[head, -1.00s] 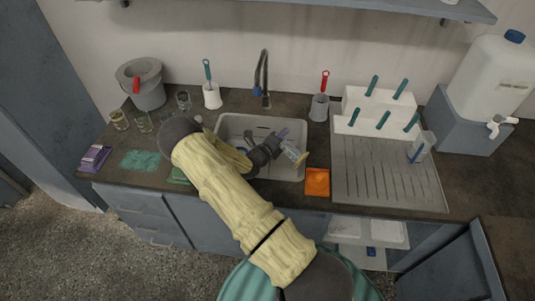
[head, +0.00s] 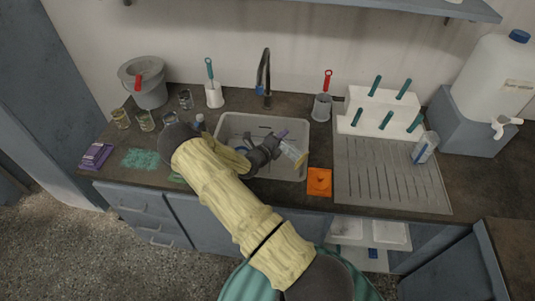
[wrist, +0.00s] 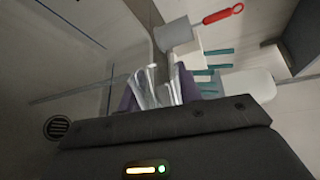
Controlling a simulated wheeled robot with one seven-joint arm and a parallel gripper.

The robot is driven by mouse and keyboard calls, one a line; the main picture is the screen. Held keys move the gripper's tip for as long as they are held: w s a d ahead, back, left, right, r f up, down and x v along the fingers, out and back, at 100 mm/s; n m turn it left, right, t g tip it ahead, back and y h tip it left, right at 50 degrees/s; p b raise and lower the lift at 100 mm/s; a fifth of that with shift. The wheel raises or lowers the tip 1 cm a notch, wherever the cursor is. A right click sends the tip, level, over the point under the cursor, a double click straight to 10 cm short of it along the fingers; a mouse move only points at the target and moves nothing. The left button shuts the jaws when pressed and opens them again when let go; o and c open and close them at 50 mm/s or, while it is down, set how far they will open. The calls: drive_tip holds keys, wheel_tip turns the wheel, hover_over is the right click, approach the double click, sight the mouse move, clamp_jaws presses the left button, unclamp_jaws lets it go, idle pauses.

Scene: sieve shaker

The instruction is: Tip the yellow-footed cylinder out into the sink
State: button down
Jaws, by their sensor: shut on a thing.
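The yellow-footed cylinder (head: 292,153) is a clear glass tube, held tilted over the sink (head: 222,125). Its yellow foot (head: 302,161) points to the lower right in the head view, near the sink's right rim. My gripper (head: 281,143) has purple fingers and is shut on the cylinder. In the wrist view the clear glass (wrist: 152,88) shows between the purple fingertips of my gripper (wrist: 158,92). The foot cannot be made out there. Whether liquid is in the tube or leaving it cannot be told.
The tap (head: 264,75) rises behind the sink. An orange block (head: 319,182) lies close to the sink's right front corner. The drainboard (head: 390,180) and white peg rack (head: 378,112) are to the right. Several glass vessels and a grey bucket (head: 146,85) stand at the left.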

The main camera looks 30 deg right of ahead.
drive_tip(key=shift+w+a+f+n, duration=0.2)
drive_tip(key=shift+a+f+n, duration=0.1)
drive_tip(key=shift+a+f, duration=0.05)
drive_tip(key=shift+s+a, duration=0.1)
drive_tip(key=shift+f, duration=0.15)
drive_tip(key=shift+d+f+n, duration=0.1)
drive_tip(key=shift+d+n, duration=0.2)
drive_tip(key=shift+d, duration=0.1)
drive_tip(key=shift+a, duration=0.15)
